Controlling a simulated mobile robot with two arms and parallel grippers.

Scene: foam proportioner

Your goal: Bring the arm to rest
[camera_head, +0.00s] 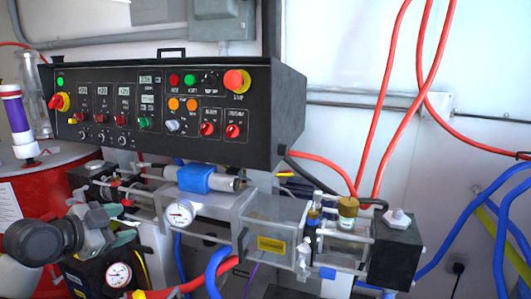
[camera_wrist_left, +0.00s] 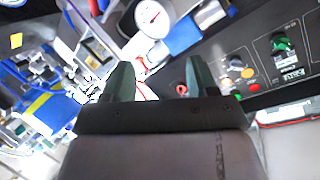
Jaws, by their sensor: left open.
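My left arm (camera_head: 35,243) comes in at the lower left of the head view. Its left gripper (camera_head: 122,224) is in front of the left part of the machine, below the control panel (camera_head: 165,105). The two grey-green fingers also show in the left wrist view (camera_wrist_left: 159,78), spread apart with nothing held between them. Behind them are a round white gauge (camera_wrist_left: 152,18) and a blue-banded cylinder (camera_wrist_left: 183,32); whether the fingers touch the machine cannot be told. My right gripper is in neither view.
A pressure gauge (camera_head: 180,213) and a blue-banded cylinder (camera_head: 195,179) sit under the panel. A red drum (camera_head: 55,185) stands behind my left arm. Red hoses (camera_head: 385,100) hang at the right, and blue hoses (camera_head: 465,225) run at the lower right.

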